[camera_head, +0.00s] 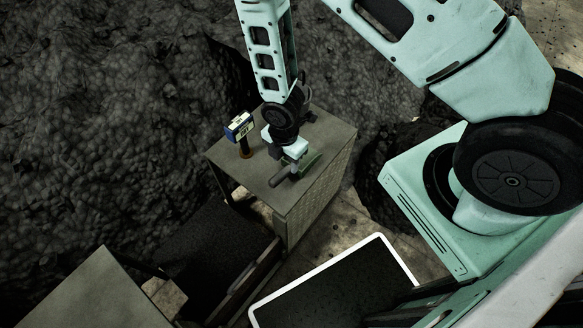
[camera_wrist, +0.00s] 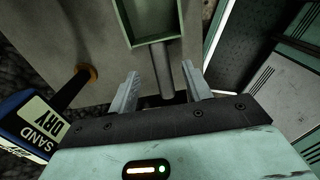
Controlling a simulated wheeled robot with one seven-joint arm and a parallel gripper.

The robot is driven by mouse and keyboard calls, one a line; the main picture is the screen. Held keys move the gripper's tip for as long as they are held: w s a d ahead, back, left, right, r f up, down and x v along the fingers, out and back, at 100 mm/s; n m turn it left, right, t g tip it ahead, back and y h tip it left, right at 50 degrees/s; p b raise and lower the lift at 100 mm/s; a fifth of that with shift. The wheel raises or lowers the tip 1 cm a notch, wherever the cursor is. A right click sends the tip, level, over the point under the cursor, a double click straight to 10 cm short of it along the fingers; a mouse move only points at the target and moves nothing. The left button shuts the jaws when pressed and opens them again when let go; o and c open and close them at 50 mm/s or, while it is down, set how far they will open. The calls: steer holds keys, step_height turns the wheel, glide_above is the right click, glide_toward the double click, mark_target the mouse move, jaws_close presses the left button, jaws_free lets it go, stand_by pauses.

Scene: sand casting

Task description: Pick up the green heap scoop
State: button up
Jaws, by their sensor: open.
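The green heap scoop (camera_wrist: 153,22) lies on the grey table top, its green pan at the top of the wrist view. Its grey handle (camera_wrist: 167,58) runs down from the pan, between my fingers as seen there. My gripper (camera_wrist: 160,72) is open, with one finger on each side of the handle and gaps to both. In the head view, my gripper (camera_head: 289,166) is low over the front part of the table. A green edge of the scoop (camera_head: 309,162) shows beside it there; much of the scoop is hidden behind the gripper.
A "DRY SAND" sign (camera_head: 239,127) stands on the table (camera_head: 325,132), left of my gripper; the sign (camera_wrist: 32,125) is also close in the wrist view. Dark sand or rock (camera_head: 110,110) fills the left and back. A white-rimmed dark panel (camera_head: 385,239) lies in front.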

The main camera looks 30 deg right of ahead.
mark_target(286, 170)
steer(key=shift+f+b, duration=0.3)
steer(key=shift+f, duration=2.9)
jaws_close()
